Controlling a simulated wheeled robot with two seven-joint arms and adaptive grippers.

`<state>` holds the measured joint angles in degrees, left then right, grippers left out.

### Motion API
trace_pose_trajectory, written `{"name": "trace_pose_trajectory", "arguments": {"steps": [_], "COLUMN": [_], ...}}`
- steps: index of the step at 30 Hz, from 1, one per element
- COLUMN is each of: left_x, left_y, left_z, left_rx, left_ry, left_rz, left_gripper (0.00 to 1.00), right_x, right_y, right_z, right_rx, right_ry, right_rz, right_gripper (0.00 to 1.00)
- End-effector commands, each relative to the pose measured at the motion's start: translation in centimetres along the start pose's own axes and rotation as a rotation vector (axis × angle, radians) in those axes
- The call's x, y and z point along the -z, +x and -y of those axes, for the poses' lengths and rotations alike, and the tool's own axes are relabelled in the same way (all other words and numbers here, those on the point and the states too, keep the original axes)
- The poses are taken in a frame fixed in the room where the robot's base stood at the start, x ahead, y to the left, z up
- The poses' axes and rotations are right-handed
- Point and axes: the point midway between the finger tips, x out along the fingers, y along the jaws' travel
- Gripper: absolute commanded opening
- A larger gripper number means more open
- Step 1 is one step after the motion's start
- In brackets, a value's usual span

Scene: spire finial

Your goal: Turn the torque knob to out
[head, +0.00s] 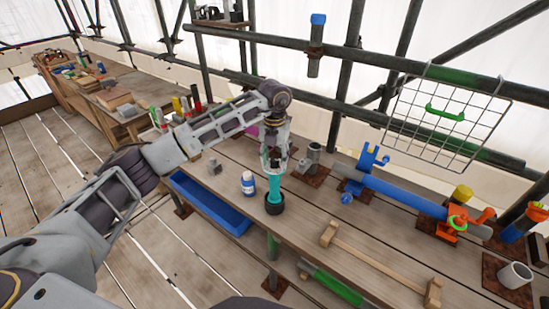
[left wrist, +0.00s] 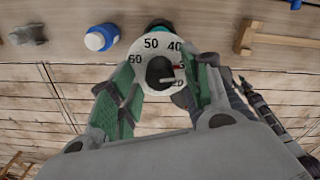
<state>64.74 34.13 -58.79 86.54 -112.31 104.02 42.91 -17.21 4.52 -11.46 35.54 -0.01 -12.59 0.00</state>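The torque tool (head: 274,188) is a teal upright cylinder with a black round base, standing on the workbench near its front edge. In the left wrist view its white round dial (left wrist: 143,58) bears numbers such as 60, 50, 40 and 20. A dark knob (left wrist: 160,72) sits at the dial's middle, with a small red mark at its right. My left gripper (head: 273,160) is directly above the tool, pointing down. Its green-padded fingers (left wrist: 162,85) are apart, one on each side of the dial. Whether they touch its rim is unclear.
A blue tray (head: 207,204) lies in front, and a wooden-ended bar (head: 375,262) to the right.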

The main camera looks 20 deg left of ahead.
Motion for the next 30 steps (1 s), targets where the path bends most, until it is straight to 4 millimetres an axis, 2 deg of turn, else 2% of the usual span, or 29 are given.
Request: {"name": "trace_pose_trajectory", "arguments": {"steps": [1, 9, 10, 20, 30], "left_x": [0.0, 0.0, 0.0, 0.0, -0.1], "left_y": [0.0, 0.0, 0.0, 0.0, 0.1], "left_z": [0.0, 0.0, 0.0, 0.0, 0.0], "left_rx": [0.0, 0.0, 0.0, 0.0, -0.001], "left_ry": [0.0, 0.0, 0.0, 0.028, 0.181], "left_rz": [0.0, 0.0, 0.0, 0.002, 0.003], "left_gripper": [0.39, 0.05, 0.03, 0.03, 0.03], "right_x": [0.0, 0.0, 0.0, -0.1, -0.2], "right_y": [0.0, 0.0, 0.0, 0.3, 1.7], "right_z": [0.0, -0.1, -0.1, -0.1, -0.1], "right_rx": [0.0, -0.001, -0.001, -0.002, -0.002], "right_ry": [0.0, 0.0, 0.0, -0.001, 0.0], "right_rz": [0.0, 0.0, 0.001, 0.001, 0.001], "right_gripper": [0.4, 0.4, 0.4, 0.4, 0.4]}}
